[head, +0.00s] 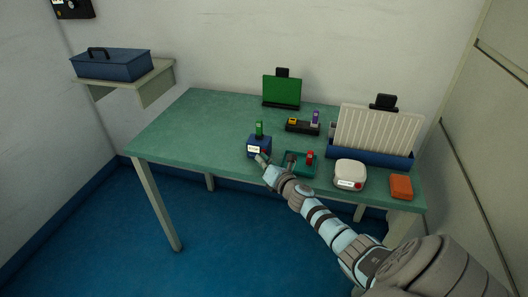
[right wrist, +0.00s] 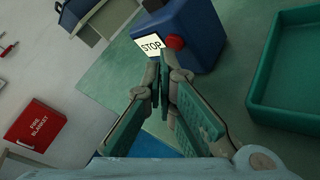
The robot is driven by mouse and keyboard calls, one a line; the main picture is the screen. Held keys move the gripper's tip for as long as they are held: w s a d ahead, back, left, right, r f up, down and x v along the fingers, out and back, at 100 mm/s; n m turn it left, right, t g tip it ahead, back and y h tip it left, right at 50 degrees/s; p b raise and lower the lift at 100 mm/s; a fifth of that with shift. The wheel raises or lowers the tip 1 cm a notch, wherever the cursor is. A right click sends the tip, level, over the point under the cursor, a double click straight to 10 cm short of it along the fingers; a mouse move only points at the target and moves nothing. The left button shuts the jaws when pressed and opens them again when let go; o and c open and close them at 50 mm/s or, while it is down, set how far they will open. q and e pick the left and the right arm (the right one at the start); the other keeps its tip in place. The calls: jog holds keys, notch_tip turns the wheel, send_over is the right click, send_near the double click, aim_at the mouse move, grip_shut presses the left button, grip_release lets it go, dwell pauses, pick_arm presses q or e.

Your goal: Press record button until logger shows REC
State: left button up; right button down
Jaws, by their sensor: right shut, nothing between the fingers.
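The logger is a blue box (head: 265,140) standing near the front edge of the green table, with a green item (head: 259,129) upright on top. In the right wrist view the blue box (right wrist: 200,35) has a white display (right wrist: 151,45) that reads STOP, with a red record button (right wrist: 175,42) beside it. My right gripper (head: 263,161) is shut and empty in front of the logger. In the right wrist view its fingertips (right wrist: 164,72) are just below the display and button; I cannot tell whether they touch. My left gripper is not in view.
A teal tray (head: 291,173) stands right of the logger, near my right arm. Further right are a white device (head: 349,171) and an orange box (head: 401,187). Behind are a dark rack (head: 302,128), a green panel (head: 282,90) and a white ribbed rack (head: 376,132). The table's left part is clear.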

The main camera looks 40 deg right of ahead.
jog(key=shift+w+d, duration=0.35)
jog(key=shift+d, duration=0.1)
dwell(0.8)
dwell(0.4)
jog(key=shift+s+a, duration=0.6)
jog(key=shift+a, duration=0.2)
jog(key=s+a, duration=0.1)
jog(key=a, duration=0.1)
jog(key=s+a, duration=0.1)
jog(key=a, duration=0.1)
jog(key=shift+s+p, duration=0.35)
jog(key=shift+s, duration=0.05)
dwell(0.5)
